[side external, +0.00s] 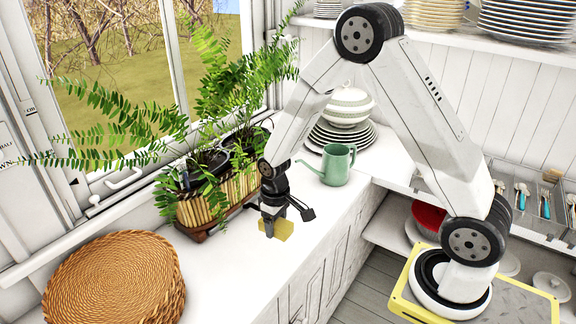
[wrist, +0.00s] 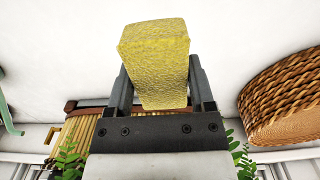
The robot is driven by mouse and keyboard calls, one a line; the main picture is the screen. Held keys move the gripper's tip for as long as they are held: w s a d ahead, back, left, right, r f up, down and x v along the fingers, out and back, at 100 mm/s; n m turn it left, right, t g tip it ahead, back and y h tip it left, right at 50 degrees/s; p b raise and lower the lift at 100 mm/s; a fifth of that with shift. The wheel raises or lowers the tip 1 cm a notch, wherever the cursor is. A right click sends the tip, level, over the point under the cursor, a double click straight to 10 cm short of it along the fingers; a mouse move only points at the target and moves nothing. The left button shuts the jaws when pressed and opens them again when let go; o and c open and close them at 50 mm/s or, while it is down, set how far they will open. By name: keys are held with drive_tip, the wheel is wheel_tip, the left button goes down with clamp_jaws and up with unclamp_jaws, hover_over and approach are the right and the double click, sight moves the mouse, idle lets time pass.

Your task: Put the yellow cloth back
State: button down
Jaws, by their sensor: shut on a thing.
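The yellow cloth (side external: 284,229) looks like a small thick yellow block with a rough, textured surface. My gripper (side external: 273,222) is shut on it, above or at the white counter in front of the planter. In the wrist view the cloth (wrist: 155,62) stands between the two fingers of my gripper (wrist: 158,85), with its far end past the fingertips. I cannot tell whether its lower end touches the counter.
A planter with ferns (side external: 215,200) stands behind my gripper by the window. A green watering can (side external: 337,165) is to the right, before stacked plates (side external: 340,137). Woven round mats (side external: 115,280) are stacked at the front left. Counter between mats and gripper (side external: 225,270) is clear.

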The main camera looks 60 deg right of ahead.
drive_tip(key=s+a+r, duration=0.3)
drive_tip(key=s+a, duration=0.5)
drive_tip(key=s, duration=0.5)
drive_tip(key=shift+s+r+m, duration=0.15)
drive_tip(key=shift+m, duration=0.15)
hover_over(253, 280)
drive_tip(key=s, duration=0.1)
wheel_tip(253, 280, down, 8)
drive_tip(key=shift+s+f, duration=0.15)
drive_tip(key=shift+f, duration=0.05)
drive_tip(key=shift+w+f, duration=0.4)
drive_tip(key=shift+f, duration=0.05)
drive_tip(key=shift+w+a+f, duration=0.1)
drive_tip(key=shift+w+f, duration=0.15)
drive_tip(key=shift+f, duration=1.6)
